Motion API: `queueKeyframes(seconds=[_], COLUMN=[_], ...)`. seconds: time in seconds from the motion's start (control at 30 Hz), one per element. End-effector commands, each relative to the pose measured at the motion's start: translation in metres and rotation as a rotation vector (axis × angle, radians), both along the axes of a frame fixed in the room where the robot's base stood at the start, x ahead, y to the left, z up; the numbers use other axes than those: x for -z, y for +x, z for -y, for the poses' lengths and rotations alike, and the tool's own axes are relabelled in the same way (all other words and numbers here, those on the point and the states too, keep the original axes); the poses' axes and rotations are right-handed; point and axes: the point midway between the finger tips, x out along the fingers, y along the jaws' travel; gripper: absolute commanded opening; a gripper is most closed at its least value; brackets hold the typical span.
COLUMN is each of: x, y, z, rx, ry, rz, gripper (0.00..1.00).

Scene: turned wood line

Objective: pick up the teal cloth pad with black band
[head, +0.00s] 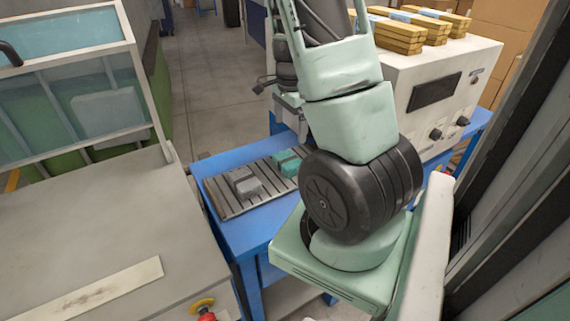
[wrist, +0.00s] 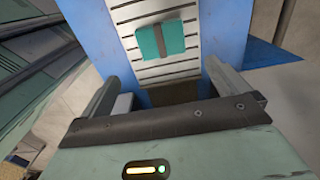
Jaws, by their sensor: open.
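The teal cloth pad (wrist: 173,39) with a narrow black band lies on a slatted board, beyond my fingertips in the wrist view. In the head view the teal pad (head: 285,158) lies at the board's right part, partly hidden by my arm. My gripper (wrist: 165,82) is open, its two fingers wide apart with nothing held between them. The pad is ahead of the gap between the fingers and apart from them.
The slatted grey board (head: 225,200) sits on a blue table (head: 240,232). Grey blocks (head: 246,186) lie on its left part. A pale control box (head: 400,105) with stacked wooden bars (head: 400,38) stands to the right. A glass-walled case (head: 85,110) stands left.

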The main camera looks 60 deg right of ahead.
Motion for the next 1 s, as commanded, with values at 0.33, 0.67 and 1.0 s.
queueKeyframes(seconds=[0.33,0.67,1.0], x=[0.059,0.088,0.117], y=[0.0,0.002,0.004], z=[-0.001,-0.003,-0.003], rx=[-0.002,-0.001,-0.002], ry=[0.001,0.005,0.0], rz=[0.0,-0.002,0.0], gripper=[1.0,1.0,1.0])
